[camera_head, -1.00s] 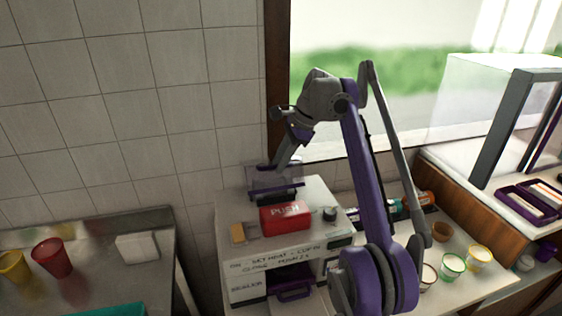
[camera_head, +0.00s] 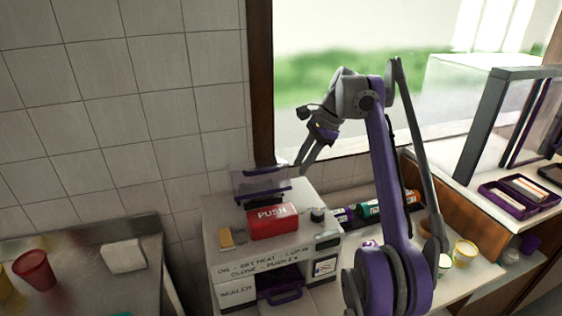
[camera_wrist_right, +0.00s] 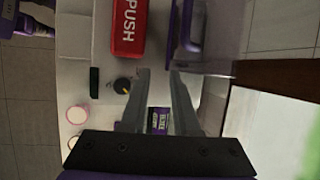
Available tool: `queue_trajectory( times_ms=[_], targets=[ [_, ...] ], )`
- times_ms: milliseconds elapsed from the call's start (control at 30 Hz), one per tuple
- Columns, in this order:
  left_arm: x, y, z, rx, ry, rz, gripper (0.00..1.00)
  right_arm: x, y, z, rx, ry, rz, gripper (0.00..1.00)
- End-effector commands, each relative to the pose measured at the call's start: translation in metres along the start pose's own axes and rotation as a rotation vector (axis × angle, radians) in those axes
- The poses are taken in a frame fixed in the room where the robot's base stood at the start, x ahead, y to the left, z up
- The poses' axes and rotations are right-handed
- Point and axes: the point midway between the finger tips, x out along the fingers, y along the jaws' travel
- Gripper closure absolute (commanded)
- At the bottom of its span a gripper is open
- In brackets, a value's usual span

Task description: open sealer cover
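The sealer (camera_head: 215,242) is a pale box with a red block marked PUSH (camera_head: 272,221) on top. Its see-through purple cover (camera_head: 262,184) stands raised at the back of the top, behind the red block. My right gripper (camera_head: 302,168) is just right of the cover, apart from it and empty. In the right wrist view my right gripper's fingers (camera_wrist_right: 160,72) are parted with nothing between them, and the cover (camera_wrist_right: 190,35) lies beyond them to the upper right. The red block (camera_wrist_right: 129,25) shows there too. My left gripper is not in view.
A wall and window frame (camera_head: 260,90) are close behind. A red cup (camera_head: 35,270) stands on the left counter.

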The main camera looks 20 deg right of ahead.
Motion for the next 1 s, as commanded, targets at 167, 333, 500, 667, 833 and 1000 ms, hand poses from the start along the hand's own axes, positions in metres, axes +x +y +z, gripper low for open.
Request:
queue_trajectory(
  times_ms=[167, 333, 500, 667, 833, 1000],
  targets=[
    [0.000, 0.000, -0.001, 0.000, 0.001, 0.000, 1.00, -0.011, 0.009, -0.019, 0.000, 0.000, 0.000, 0.70],
    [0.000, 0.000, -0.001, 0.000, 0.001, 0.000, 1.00, -0.014, 0.012, -0.025, -0.001, 0.000, -0.001, 0.70],
    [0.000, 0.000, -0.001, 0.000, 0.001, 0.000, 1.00, -0.014, 0.012, -0.025, -0.001, 0.000, 0.000, 0.70],
    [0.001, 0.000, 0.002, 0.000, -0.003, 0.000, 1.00, -0.012, 0.012, -0.022, 0.004, -0.002, -0.010, 0.90],
    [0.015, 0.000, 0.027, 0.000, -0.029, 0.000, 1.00, 0.007, 0.007, 0.004, 0.074, -0.030, -0.135, 1.00],
    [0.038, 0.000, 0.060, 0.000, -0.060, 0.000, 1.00, 0.026, 0.003, 0.049, 0.240, -0.112, -0.377, 1.00]
  ],
)
